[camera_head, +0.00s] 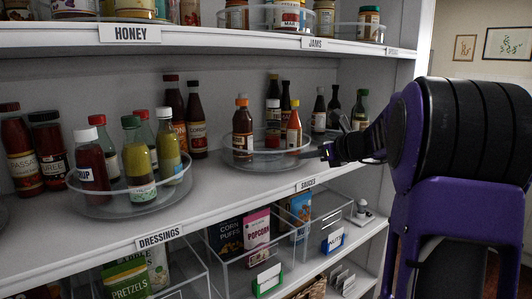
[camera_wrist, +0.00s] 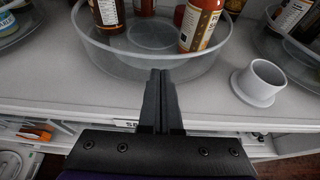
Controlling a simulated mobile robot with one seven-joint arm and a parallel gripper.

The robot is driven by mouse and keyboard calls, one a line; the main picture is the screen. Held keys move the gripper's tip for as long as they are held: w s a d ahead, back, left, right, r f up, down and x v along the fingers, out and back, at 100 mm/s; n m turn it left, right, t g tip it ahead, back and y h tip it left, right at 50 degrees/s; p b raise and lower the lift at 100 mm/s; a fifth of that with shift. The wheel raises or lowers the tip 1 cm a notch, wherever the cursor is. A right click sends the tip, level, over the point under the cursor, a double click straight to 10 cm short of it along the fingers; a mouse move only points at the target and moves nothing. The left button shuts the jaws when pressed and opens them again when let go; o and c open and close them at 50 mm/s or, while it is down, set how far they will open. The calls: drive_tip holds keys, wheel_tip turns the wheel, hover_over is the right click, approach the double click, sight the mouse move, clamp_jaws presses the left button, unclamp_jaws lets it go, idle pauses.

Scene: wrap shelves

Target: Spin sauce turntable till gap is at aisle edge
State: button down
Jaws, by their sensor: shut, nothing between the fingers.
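The sauce turntable (camera_head: 262,160) is a clear round tray with a low rim on the middle shelf, above the SAUCES label (camera_head: 306,184). In the wrist view the turntable (camera_wrist: 120,60) shows a bare stretch between two front bottles, facing the shelf edge. My gripper (camera_head: 325,152) is shut and empty at the turntable's right front in the head view. Its fingertips (camera_wrist: 160,75) overlap the near rim in the wrist view; I cannot tell whether they touch it.
The dressings turntable (camera_head: 130,205) stands to the left with several bottles. A white cup-like piece (camera_wrist: 258,85) stands on the shelf right of the sauce turntable. More bottles on another turntable (camera_wrist: 300,60) are further right. The jams shelf (camera_head: 200,40) hangs above; bins are below.

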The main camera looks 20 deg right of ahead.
drive_tip(key=shift+w+d, duration=0.15)
drive_tip(key=shift+s+d, duration=0.4)
drive_tip(key=shift+s, duration=0.4)
drive_tip(key=shift+s+d, duration=0.4)
drive_tip(key=shift+s, duration=0.4)
drive_tip(key=v, duration=1.7)
drive_tip(key=shift+s, duration=0.2)
drive_tip(key=b, duration=0.2)
approach(290, 162)
drive_tip(key=s+f, duration=0.2)
drive_tip(key=s, duration=0.1)
drive_tip(key=shift+w+a+r+p, duration=0.1)
drive_tip(key=shift+w+a+p, duration=0.15)
drive_tip(key=shift+w, duration=0.95)
drive_tip(key=shift+w+a+f+p, duration=0.15)
drive_tip(key=shift+w+a, duration=0.15)
drive_tip(key=shift+w, duration=0.9)
drive_tip(key=shift+w+a+r+p, duration=0.2)
drive_tip(key=shift+w+a, duration=0.1)
drive_tip(key=shift+w, duration=0.9)
